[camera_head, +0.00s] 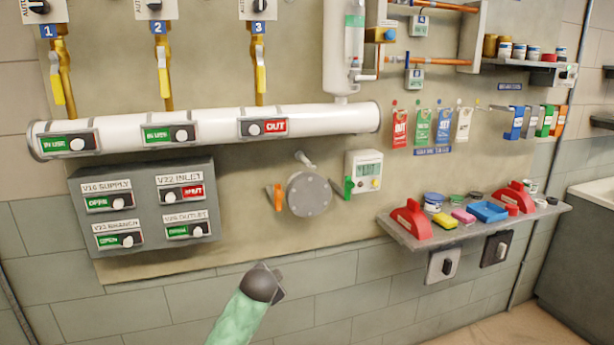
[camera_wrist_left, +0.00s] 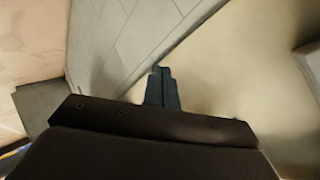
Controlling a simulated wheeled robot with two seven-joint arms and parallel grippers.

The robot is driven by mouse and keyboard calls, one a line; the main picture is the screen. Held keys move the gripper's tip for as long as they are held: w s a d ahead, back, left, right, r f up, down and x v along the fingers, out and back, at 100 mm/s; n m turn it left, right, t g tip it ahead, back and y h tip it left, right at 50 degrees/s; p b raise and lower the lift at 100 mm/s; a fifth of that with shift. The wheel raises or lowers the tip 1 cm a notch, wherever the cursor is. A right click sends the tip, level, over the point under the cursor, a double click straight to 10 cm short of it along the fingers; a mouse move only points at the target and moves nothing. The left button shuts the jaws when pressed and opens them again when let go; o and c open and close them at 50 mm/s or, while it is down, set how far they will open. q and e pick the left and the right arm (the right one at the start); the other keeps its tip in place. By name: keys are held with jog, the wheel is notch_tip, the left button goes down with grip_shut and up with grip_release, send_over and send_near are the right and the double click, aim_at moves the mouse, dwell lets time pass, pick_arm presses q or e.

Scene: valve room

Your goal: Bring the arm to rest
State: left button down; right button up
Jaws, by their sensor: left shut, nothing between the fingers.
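My left gripper (camera_wrist_left: 162,88) shows in the left wrist view. Its two dark fingers lie together with nothing between them, apart from anything else. Beyond them are a grey tiled wall and a pale floor. In the head view, a green arm link of mine with a dark rounded end (camera_head: 262,283) rises from the bottom edge, in front of the lower tiled wall. No gripper fingers show in the head view. My right gripper is not in view.
A grey valve box (camera_head: 145,208), a white pipe (camera_head: 210,128) and a round grey flange (camera_head: 309,193) are on the wall. A shelf (camera_head: 405,236) with red handles, a blue tray and small items juts out at right. The lower wall near my arm is bare.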

pick_arm(q)
jog(key=s+a+f+n+g, duration=0.1)
jog(key=s+f+g, duration=0.1)
jog(key=s+f, duration=0.7)
jog(key=s+a+f+n+g, duration=0.15)
jog(key=s+f, duration=0.35)
jog(key=f, duration=0.7)
jog(key=s+a+f+n+g, duration=0.1)
jog(key=s+f+n, duration=0.1)
jog(key=s+f, duration=0.65)
jog(key=s+a+f+n+g, duration=0.1)
jog(key=s+f+n+g, duration=0.1)
jog(key=s+f, duration=0.9)
jog(key=s+a+f+n+g, duration=0.2)
jog(key=s+f, duration=1)
jog(key=s, duration=0.9)
jog(key=shift+a+g, duration=0.3)
jog(key=shift+g, duration=0.15)
